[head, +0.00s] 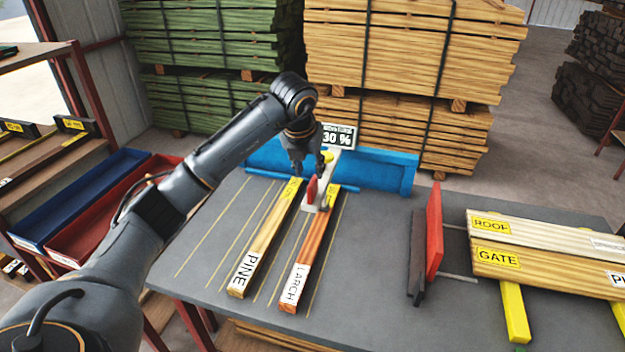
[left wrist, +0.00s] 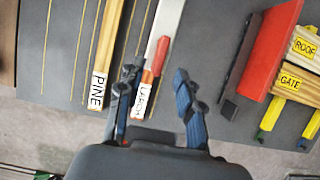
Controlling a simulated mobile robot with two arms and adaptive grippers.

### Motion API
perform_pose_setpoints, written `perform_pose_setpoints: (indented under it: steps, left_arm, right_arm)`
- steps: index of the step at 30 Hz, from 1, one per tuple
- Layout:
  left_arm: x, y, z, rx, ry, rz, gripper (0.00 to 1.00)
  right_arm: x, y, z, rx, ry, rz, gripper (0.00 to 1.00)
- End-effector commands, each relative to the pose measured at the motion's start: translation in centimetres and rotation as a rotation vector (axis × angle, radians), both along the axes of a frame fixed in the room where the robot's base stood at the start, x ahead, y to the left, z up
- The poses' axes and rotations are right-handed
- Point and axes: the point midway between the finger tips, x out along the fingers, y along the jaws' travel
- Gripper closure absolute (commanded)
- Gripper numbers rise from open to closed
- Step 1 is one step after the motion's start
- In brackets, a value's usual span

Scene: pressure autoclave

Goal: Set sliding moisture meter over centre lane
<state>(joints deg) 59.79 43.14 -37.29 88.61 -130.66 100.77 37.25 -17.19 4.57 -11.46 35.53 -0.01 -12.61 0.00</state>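The moisture meter shows a "30 %" display (head: 338,137) at the back of the table. Its pale body (head: 338,165) reaches forward near the far ends of two boards, with a red handle (head: 311,190) in front. In the left wrist view the red handle (left wrist: 157,56) lies between my fingers, and the pale body covers part of the larch board. The PINE board (head: 262,240) lies left of the LARCH board (head: 309,255). My left gripper (head: 309,170) is open above the handle; in the left wrist view its fingers (left wrist: 156,78) are apart. My right gripper is not in view.
Thin yellow lane lines run along the grey table (head: 375,270). A blue rail (head: 380,172) stands at its back. A red upright plate (head: 434,230) and boards marked ROOF and GATE (head: 500,258) occupy the right. Blue and red trays (head: 120,215) stand at the left.

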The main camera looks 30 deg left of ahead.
Motion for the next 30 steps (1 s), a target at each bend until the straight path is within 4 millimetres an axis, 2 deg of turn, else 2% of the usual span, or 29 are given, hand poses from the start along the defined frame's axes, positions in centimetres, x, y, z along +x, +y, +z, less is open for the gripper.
perform_pose_setpoints:
  steps: [6,12,23,24,29,30]
  left_arm:
    - [1.6,0.3,-3.9,-0.002,0.004,0.0,0.64]
    - [2.5,0.5,-6.2,-0.002,0.001,-0.002,0.64]
    - [2.8,0.6,-6.8,-0.001,-0.001,-0.002,0.64]
    - [2.8,0.6,-6.8,-0.001,-0.001,-0.002,0.66]
    - [2.8,0.6,-6.8,-0.001,-0.001,-0.002,0.99]
    - [2.8,0.6,-6.8,-0.001,-0.001,-0.002,1.0]
  right_arm:
    - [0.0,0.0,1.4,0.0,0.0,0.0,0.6]
    - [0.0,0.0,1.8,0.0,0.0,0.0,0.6]
    - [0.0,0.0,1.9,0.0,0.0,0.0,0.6]
    - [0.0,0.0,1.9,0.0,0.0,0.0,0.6]
    - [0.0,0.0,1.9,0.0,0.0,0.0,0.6]
    - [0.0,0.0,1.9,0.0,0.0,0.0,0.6]
